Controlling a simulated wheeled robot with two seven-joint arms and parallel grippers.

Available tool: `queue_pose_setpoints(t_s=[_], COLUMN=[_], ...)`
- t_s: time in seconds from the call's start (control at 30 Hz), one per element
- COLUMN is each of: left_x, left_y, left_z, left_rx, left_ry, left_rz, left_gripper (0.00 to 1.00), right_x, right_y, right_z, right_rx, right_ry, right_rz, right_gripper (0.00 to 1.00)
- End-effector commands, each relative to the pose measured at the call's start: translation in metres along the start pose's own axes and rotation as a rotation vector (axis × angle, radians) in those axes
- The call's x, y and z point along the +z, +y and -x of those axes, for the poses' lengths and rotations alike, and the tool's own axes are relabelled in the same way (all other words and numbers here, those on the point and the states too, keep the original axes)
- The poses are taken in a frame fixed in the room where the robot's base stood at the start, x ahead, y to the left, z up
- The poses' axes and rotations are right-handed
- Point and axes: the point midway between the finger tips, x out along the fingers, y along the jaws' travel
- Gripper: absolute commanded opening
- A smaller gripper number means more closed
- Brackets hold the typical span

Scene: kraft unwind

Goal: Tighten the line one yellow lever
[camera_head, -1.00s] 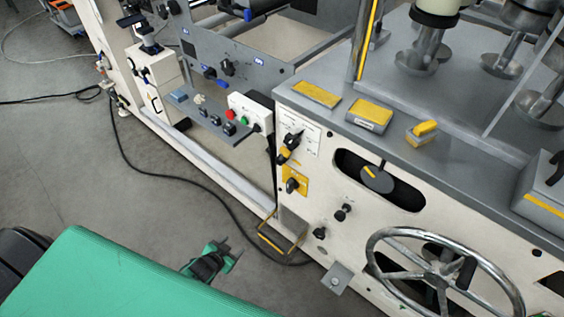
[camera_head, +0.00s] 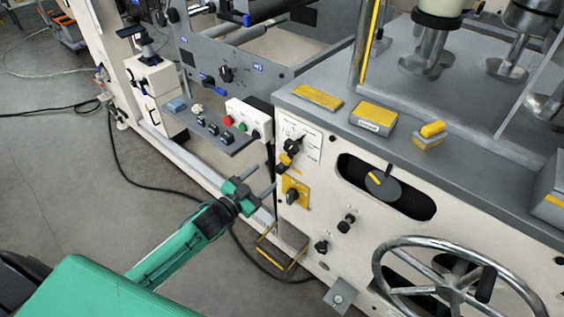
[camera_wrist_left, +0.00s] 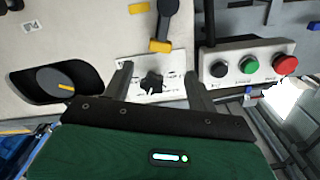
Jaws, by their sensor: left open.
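The yellow lever (camera_head: 284,160), a short dark piece with a yellow end, sits on the white front panel of the machine, just below a black knob (camera_head: 293,146) on a white label plate. In the left wrist view, the yellow end (camera_wrist_left: 160,46) shows beyond the fingertips, above a black knob (camera_wrist_left: 152,83) on a white plate. My left gripper (camera_head: 261,179) is open and empty. It is left of and below the lever in the head view, apart from it. In the left wrist view, its two fingers (camera_wrist_left: 160,82) appear on either side of the black knob. My right gripper is not in view.
A button box (camera_head: 247,117) with red, green and black buttons is left of the lever. A yellow plate with a black knob (camera_head: 292,195) is below it. A large handwheel (camera_head: 448,285) stands out at the lower right. Cables lie on the floor.

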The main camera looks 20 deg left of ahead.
Motion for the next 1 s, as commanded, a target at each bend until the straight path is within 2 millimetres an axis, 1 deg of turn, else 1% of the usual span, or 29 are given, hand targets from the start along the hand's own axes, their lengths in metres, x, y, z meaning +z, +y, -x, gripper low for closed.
queue_pose_setpoints(t_s=[0.03,0.3,0.5,0.7,1.0], left_x=[-0.001,0.0,0.0,0.001,0.001], left_y=[0.0,0.0,0.0,0.0,0.001], left_z=[-0.01,-0.053,-0.08,-0.094,-0.097], left_rx=[0.0,-0.001,0.0,0.0,0.0], left_ry=[0.002,0.0,0.0,-0.001,-0.001], left_rz=[0.0,0.001,0.001,0.001,0.001], left_gripper=[0.58,0.58,0.58,0.58,0.58], right_x=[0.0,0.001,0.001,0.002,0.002], right_y=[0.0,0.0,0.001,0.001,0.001], right_z=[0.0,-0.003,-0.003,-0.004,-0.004], right_rx=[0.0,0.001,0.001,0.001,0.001], right_ry=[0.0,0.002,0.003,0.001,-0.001], right_rz=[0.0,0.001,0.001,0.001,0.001], right_gripper=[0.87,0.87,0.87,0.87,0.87])
